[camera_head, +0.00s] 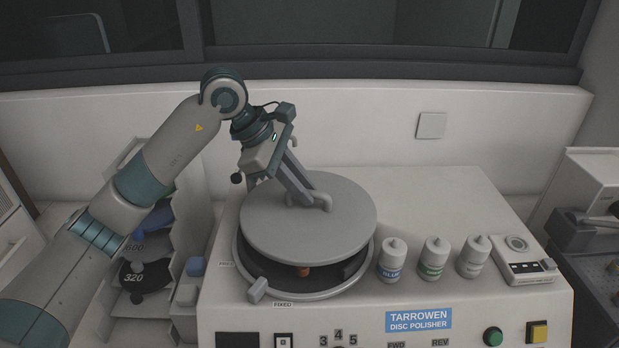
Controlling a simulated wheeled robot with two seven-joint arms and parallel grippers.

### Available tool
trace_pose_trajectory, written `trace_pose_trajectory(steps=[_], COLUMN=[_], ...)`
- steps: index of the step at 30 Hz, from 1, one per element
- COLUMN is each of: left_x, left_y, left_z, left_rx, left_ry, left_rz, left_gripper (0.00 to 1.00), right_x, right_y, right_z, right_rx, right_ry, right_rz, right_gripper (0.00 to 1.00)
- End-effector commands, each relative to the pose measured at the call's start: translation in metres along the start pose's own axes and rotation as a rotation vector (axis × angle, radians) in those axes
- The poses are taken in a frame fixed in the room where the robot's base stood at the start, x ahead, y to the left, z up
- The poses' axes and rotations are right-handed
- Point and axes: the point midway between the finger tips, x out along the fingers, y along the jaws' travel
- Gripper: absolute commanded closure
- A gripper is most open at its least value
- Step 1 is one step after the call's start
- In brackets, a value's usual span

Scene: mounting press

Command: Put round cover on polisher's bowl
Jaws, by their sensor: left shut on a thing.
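The round cover (270,222) is a flat grey disc with a bar handle on top. My left gripper (305,200) is shut on that handle from above. The cover hangs over the polisher's bowl (310,296), apart from its rim at the front, and sits a little towards the back. Through the gap at the front I see the dark inside of the bowl and a small copper-coloured part (303,271). Whether the cover's back edge touches the rim is hidden. The polisher (480,210) is a white bench unit. My right gripper is not in view.
Three white bottles stand right of the bowl, the nearest labelled blue (391,262). A small device (522,262) lies further right. A rack with numbered discs (150,270) stands at the left. A pale wall (380,120) is close behind the polisher.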

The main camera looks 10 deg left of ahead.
Motion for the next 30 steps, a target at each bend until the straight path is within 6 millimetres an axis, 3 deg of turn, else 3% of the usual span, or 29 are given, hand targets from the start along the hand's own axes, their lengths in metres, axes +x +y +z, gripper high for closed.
trace_pose_trajectory(steps=[8, 9, 18, 30], left_x=[-0.01, -0.001, 0.012, 0.013], left_y=[-0.021, -0.022, -0.025, -0.025], left_z=[-0.003, -0.008, -0.014, -0.015], left_rx=[0.0, 0.0, 0.0, 0.0], left_ry=[0.001, 0.001, 0.0, 0.0], left_rz=[0.001, 0.001, 0.002, 0.002], left_gripper=[1.0, 1.0, 1.0, 1.0], right_x=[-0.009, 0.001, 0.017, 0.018], right_y=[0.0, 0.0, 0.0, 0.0], right_z=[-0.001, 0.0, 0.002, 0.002], right_rx=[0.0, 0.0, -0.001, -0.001], right_ry=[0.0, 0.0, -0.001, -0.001], right_rz=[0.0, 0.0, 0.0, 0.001], right_gripper=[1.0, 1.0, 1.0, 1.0])
